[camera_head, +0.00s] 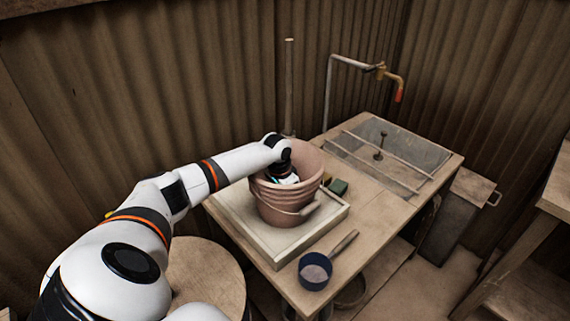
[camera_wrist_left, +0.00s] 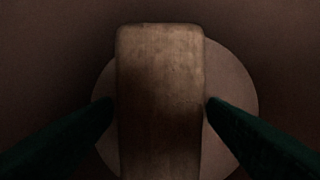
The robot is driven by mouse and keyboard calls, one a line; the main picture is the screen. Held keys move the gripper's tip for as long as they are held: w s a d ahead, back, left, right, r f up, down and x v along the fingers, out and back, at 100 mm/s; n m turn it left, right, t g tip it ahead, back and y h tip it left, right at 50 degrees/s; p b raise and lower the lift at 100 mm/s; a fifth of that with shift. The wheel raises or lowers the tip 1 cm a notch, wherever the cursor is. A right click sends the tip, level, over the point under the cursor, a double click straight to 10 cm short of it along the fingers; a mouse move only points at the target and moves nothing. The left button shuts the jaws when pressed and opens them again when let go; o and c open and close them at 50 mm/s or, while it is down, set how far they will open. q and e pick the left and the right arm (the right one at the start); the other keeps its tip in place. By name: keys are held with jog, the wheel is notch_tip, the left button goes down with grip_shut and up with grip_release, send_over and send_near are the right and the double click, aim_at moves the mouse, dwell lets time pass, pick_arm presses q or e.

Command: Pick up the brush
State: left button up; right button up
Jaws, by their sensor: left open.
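My left arm reaches down into a brownish-pink bucket (camera_head: 281,212) standing in a shallow pale tray (camera_head: 275,254). My left gripper (camera_wrist_left: 160,107) is inside the bucket, mostly hidden by its rim in the head view. In the left wrist view a worn brown wooden piece (camera_wrist_left: 160,60), probably the brush, stands between the two dark fingers. The fingers are open, one on each side of it and very close; I cannot tell if they touch. A paler round area lies behind it, and no bristles show. My right gripper is not in view.
A blue pan with a handle (camera_head: 315,272) lies at the table's front edge. A green block (camera_head: 338,187) sits right of the bucket. A basin with bars across it (camera_head: 395,150) and a bent tap (camera_head: 385,75) are farther right. A round wooden top (camera_head: 205,275) stands at front left.

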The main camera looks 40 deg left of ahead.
pick_arm(q)
jog(key=shift+f, duration=0.2)
jog(key=c, duration=1.1)
jog(key=shift+r, duration=0.1)
notch_tip(320, 180, up, 23)
jog(key=p, duration=0.3)
jog(key=shift+p, duration=0.35)
jog(key=shift+f, duration=0.2)
